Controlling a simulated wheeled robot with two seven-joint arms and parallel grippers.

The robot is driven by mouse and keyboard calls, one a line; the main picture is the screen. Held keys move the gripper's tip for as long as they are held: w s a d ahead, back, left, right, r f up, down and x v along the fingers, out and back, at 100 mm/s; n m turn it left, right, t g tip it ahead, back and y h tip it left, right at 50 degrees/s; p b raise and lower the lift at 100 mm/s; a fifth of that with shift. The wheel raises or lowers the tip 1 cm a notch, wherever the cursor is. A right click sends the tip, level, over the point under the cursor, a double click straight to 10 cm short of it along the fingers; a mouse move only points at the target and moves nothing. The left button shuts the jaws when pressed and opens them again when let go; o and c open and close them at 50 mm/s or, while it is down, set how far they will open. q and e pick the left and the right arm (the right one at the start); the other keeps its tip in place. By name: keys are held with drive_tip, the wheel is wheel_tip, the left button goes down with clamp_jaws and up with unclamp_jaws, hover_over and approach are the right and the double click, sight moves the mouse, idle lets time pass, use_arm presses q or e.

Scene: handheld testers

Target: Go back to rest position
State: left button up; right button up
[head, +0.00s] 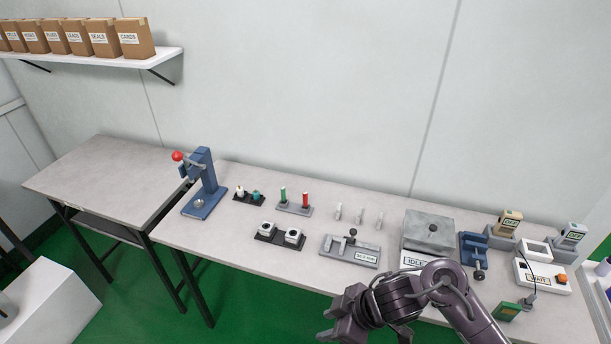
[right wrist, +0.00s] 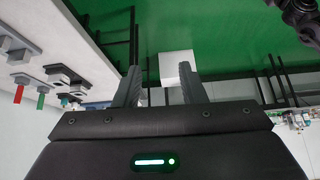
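My right gripper (head: 338,322) is at the bottom of the head view, in front of the bench's front edge. In the right wrist view its two fingers (right wrist: 160,92) stand apart with nothing held between them. A white block-like thing shows beyond the fingers, apart from them. My left gripper does not show in the head view. A dark mechanical part, cut off at the top right of the right wrist view, may be my left arm; no fingers can be made out on it.
The long bench (head: 225,240) carries a blue press (head: 205,190), a grey clamp fixture (head: 349,250), a grey plate box (head: 429,232) and testers, including one reading WAIT (head: 542,277). A side table (head: 105,180) is bare. A wall shelf (head: 100,62) holds cartons. Green floor lies in front.

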wheel_tip(320, 180, down, 14)
drive_tip(key=w+d+r+m, duration=0.1)
drive_tip(key=w+m, duration=0.2)
drive_tip(key=m, duration=0.2)
drive_tip(key=s+d+f+m+t, duration=0.1)
drive_tip(key=s+d+f+m, duration=0.15)
drive_tip(key=f, duration=0.45)
drive_tip(key=s+d+f+m, duration=0.2)
drive_tip(key=s+d+f, duration=0.1)
drive_tip(key=f, duration=0.5)
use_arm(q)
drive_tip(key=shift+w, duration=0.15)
use_arm(e)
drive_tip(key=s+d+f+h, duration=0.2)
drive_tip(key=s+f, duration=0.3)
drive_tip(key=s, duration=0.4)
drive_tip(key=s+d+f+m+g+h, duration=0.1)
drive_tip(key=s+d+f+h, duration=0.1)
drive_tip(key=s+d+f, duration=0.3)
drive_tip(key=s+d+f+m+g+h, duration=0.1)
drive_tip(key=s+d+f, duration=0.3)
drive_tip(key=s, duration=0.9)
drive_tip(key=shift+d+f+h, duration=0.2)
drive_tip(key=shift+f+h, duration=0.5)
drive_tip(key=shift+f, duration=0.25)
drive_tip(key=shift+s, duration=0.1)
